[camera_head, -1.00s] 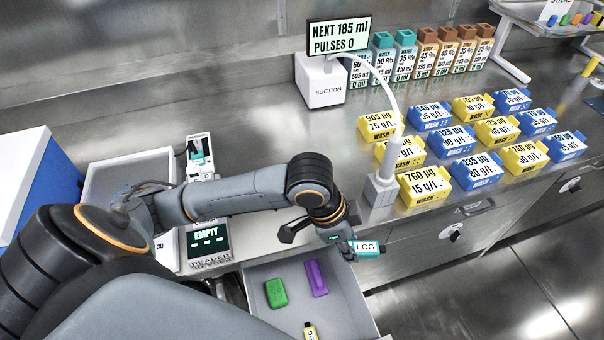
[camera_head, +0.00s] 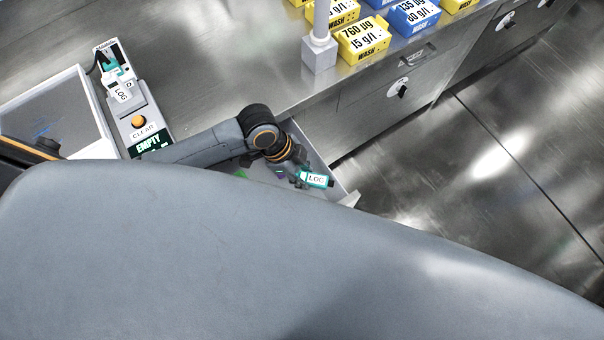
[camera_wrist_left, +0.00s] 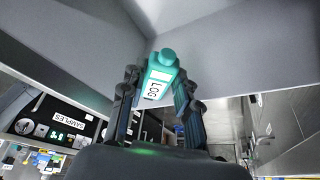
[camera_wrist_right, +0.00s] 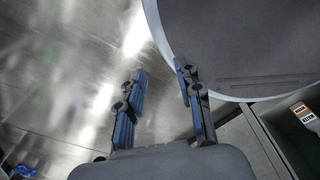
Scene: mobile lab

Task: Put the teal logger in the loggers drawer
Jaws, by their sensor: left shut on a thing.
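The teal logger (camera_head: 316,180), with a white LOG label, is at the right end of my left arm in the head view. My left gripper (camera_head: 300,177) is shut on it and holds it at the open drawer (camera_head: 335,182). In the left wrist view the logger (camera_wrist_left: 161,75) sits between the two fingers (camera_wrist_left: 158,95), its rounded end pointing away from the wrist, with grey drawer walls beyond it. I cannot tell its height above the drawer floor. My right gripper (camera_wrist_right: 160,85) shows in the right wrist view, fingers apart and empty. My own body hides most of the drawer.
A reader (camera_head: 137,118) showing EMPTY, with another LOG-labelled item (camera_head: 121,94) in it, and a grey tray (camera_head: 50,112) are on the bench at left. Yellow (camera_head: 364,40) and blue (camera_head: 413,14) wash boxes stand near the bench edge. Open floor lies right.

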